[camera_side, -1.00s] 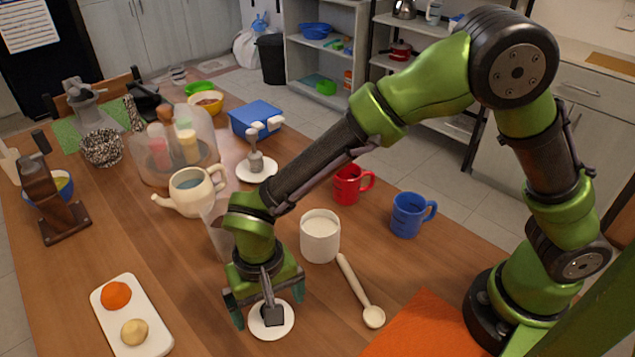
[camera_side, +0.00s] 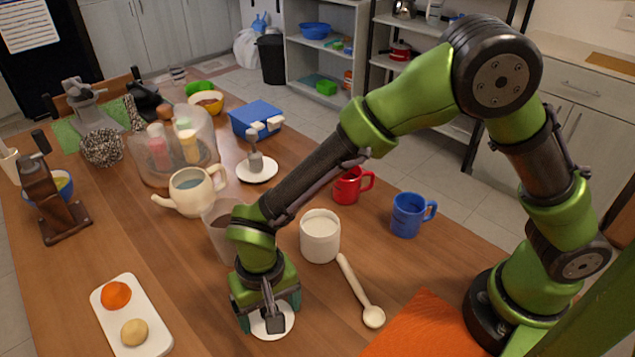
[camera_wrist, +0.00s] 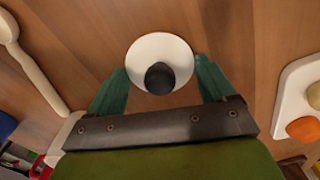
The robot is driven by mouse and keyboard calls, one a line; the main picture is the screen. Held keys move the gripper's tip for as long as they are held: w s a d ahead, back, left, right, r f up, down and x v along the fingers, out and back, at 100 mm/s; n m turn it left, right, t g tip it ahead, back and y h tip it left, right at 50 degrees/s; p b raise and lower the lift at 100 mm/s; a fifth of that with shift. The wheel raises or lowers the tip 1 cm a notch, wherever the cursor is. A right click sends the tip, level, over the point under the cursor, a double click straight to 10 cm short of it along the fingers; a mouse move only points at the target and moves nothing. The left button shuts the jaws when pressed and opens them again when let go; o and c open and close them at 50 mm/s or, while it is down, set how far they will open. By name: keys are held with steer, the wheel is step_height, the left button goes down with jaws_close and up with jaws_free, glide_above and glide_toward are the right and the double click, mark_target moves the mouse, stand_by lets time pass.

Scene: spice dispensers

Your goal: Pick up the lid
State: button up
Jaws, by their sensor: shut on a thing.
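The lid (camera_side: 287,322) is a white disc on the table in front of my gripper's base; in the wrist view the white disc (camera_wrist: 137,52) has a dark round knob. My gripper (camera_side: 268,311) is right over it, pointing down. In the wrist view my gripper (camera_wrist: 161,72) has its green fingers on either side of the disc, shut on its rim. In the side view my gripper hides much of the lid. The lid appears to be at table level.
A white canister (camera_side: 320,247), open at the top, and a pale wooden spoon (camera_side: 357,288) are at the right. A clear pitcher (camera_side: 217,238) stands close behind my gripper. A white board (camera_side: 146,312) with two round foods lies left. Red (camera_side: 350,186) and blue (camera_side: 408,217) mugs stand farther right.

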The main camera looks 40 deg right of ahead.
steer(key=shift+r, duration=0.5)
step_height(320, 180, up, 2)
steer(key=shift+r, duration=0.25)
steer(key=s+d, duration=0.3)
steer(key=s+d+r, duration=0.1)
steer(key=s+d, duration=0.6)
steer(key=d, duration=0.1)
steer(key=shift+s+r, duration=0.2)
steer(key=shift+s, duration=0.15)
step_height(320, 180, up, 5)
steer(key=m, duration=0.2)
glide_above(320, 236)
steer(key=s, duration=0.3)
steer(key=w+d+r+n, duration=0.2)
steer(key=w+d+r, duration=0.1)
steer(key=w+r, duration=0.3)
step_height(320, 236, down, 8)
steer(key=shift+s+a+r, duration=0.25)
steer(key=shift+a, duration=0.05)
steer(key=shift+f, duration=0.5)
